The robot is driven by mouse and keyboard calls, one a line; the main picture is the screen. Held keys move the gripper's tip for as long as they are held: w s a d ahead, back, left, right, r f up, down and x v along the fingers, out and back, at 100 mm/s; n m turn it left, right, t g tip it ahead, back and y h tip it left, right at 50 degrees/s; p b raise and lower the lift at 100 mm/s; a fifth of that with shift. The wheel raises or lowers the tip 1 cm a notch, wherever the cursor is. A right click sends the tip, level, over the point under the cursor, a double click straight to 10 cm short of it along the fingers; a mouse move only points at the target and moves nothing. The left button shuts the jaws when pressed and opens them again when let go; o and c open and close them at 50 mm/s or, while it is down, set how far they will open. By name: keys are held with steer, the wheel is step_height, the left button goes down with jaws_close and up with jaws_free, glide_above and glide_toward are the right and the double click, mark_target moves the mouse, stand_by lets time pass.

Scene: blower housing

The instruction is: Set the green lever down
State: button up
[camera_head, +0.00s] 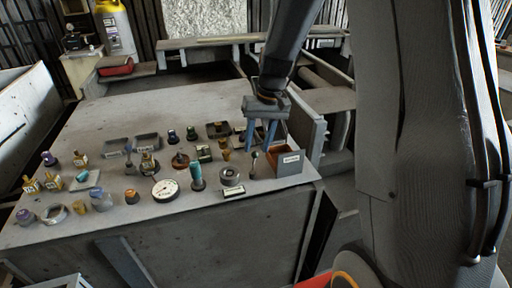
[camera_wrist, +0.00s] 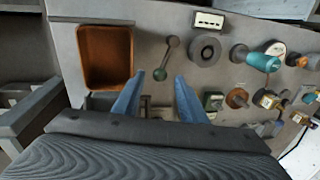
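The green lever (camera_wrist: 160,74) shows in the wrist view as a thin grey rod with a green knob at the end nearer me. Its grey far end is close to the white label plate. In the head view the lever (camera_head: 254,164) is on the grey table, just left of the orange-brown bin, and looks roughly upright. My gripper (camera_head: 262,142) is above the table behind the lever, with its two blue fingers pointing down. In the wrist view my gripper (camera_wrist: 159,82) has its fingers wide apart, with the knob showing in the gap between the tips. Neither finger visibly touches it.
The orange-brown bin (camera_wrist: 105,30) stands left of the lever in the wrist view. A grey ring (camera_head: 230,175), a teal-topped post (camera_head: 197,176) and a white dial (camera_head: 165,189) stand nearby. Several small parts and trays crowd the table. The table's far left (camera_head: 110,110) is clear.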

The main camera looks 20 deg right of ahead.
mark_target(254, 164)
steer(key=shift+a+f, duration=0.2)
steer(key=shift+f, duration=1.1)
jaws_close()
